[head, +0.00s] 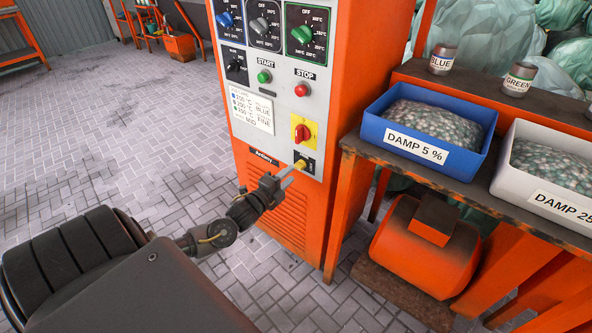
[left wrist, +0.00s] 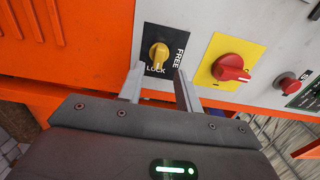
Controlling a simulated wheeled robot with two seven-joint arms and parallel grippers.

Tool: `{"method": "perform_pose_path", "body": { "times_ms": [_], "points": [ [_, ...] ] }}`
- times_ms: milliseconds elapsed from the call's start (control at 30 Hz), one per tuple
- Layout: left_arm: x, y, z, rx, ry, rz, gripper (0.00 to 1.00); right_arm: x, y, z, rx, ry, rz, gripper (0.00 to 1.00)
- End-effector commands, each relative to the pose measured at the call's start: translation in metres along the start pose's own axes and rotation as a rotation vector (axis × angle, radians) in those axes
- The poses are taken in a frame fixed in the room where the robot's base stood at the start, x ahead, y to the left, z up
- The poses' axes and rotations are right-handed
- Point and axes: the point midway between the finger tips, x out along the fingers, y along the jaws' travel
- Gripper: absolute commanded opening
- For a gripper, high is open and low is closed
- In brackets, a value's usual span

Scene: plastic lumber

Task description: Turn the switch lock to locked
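The switch lock is a yellow knob (head: 300,164) on a black plate, low on the grey panel of the orange machine. In the left wrist view the knob (left wrist: 158,54) sits between the printed words LOCK below it and FREE to its right. Exactly which word it points to is hard to tell. My left gripper (head: 288,178) is at the panel, just below the knob. In the left wrist view my left gripper (left wrist: 158,77) is open, with one finger on each side and the knob just beyond the tips. Nothing is held. My right gripper is not in view.
A red rotary switch on a yellow plate (head: 302,131) is close beside the lock. Red STOP (head: 301,90) and green START (head: 264,76) buttons are higher. A table to the right holds a blue bin (head: 374,128) and a white bin (head: 505,182).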

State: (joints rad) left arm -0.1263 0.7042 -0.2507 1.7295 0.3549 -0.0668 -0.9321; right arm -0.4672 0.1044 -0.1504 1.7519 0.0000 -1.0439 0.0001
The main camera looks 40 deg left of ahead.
Motion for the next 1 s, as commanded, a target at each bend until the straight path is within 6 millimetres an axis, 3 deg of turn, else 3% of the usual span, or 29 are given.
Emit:
{"method": "perform_pose_path", "body": {
  "times_ms": [100, 333, 1000],
  "points": [
    [-0.025, -0.001, -0.001, 0.0, 0.002, 0.0, 0.35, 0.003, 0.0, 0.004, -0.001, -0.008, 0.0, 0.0],
    [-0.055, -0.004, -0.002, 0.001, 0.003, -0.007, 0.35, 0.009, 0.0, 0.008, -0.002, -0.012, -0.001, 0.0],
    [-0.061, -0.004, -0.002, 0.001, 0.004, -0.009, 0.35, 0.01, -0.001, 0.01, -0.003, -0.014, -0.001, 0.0]
  ]
}}
